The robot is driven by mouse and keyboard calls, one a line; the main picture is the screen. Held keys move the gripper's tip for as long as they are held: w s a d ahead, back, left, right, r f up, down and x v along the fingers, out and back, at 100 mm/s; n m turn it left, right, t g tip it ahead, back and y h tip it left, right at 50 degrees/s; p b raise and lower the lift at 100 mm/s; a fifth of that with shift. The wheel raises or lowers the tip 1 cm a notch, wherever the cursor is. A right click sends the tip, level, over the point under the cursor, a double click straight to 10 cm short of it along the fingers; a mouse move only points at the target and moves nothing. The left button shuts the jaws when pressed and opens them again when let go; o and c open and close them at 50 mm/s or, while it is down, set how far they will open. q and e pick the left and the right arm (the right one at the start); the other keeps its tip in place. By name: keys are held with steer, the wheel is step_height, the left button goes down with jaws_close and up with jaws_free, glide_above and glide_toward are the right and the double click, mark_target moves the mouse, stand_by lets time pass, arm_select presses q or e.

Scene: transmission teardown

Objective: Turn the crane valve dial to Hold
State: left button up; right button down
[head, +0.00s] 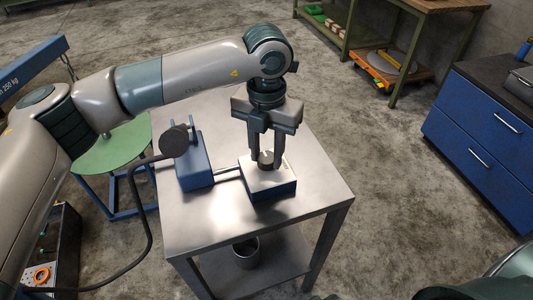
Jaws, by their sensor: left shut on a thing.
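The crane valve dial (266,160) is a small dark round knob on top of a box with a pale top and blue sides (270,186). The box sits on a steel table. My left gripper (267,158) points down from above, its two fingers on either side of the dial, shut on it. The fingers partly hide the dial, and I cannot read its marking or any labels on the box top. My right gripper is not in view.
A blue unit with a round dark part (174,140) stands left of the box, joined by a rod, with a black hose. The steel table (225,225) is clear at front and right. A metal cup (246,252) stands on its lower shelf. Blue drawers (480,140) stand right.

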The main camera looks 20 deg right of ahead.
mark_target(267, 157)
arm_select(q)
steer(key=shift+r, duration=0.1)
steer(key=o, duration=1)
steer(key=shift+o, duration=0.2)
steer(key=shift+r, duration=0.1)
steer(key=shift+r, duration=0.2)
step_height(267, 157, up, 17)
steer(key=b, duration=0.1)
steer(key=shift+b, duration=0.3)
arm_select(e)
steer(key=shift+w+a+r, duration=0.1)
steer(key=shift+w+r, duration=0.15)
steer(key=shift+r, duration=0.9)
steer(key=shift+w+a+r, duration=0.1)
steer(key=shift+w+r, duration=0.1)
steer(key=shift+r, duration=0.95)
arm_select(q)
steer(key=shift+f, duration=0.15)
